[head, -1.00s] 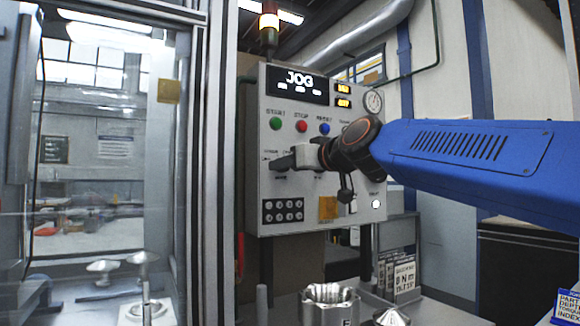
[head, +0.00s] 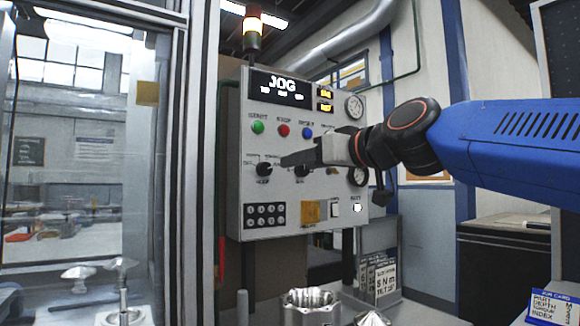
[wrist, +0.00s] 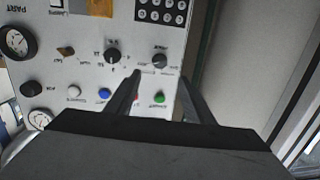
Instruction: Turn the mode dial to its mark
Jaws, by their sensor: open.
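The control panel (head: 232,205) carries two black dials side by side: a left dial (head: 264,168) and a right dial (head: 301,170), partly behind my gripper. Their labels are too small to read, so I cannot tell which is the mode dial, nor where their pointers stand against the marks. My gripper (head: 284,159) is in front of the panel, just right of the left dial in the head view. In the wrist view its open fingers (wrist: 160,78) stand either side of the left dial (wrist: 160,60), apparently clear of it. The right dial (wrist: 113,52) lies outside the fingers.
Green (head: 257,127), red (head: 283,130) and blue (head: 307,132) buttons sit above the dials. A keypad (head: 265,215) is below. The display (head: 288,87) reads JOG. A glass-doored enclosure (head: 172,200) stands left. A machined housing (head: 310,305) is on the bench below.

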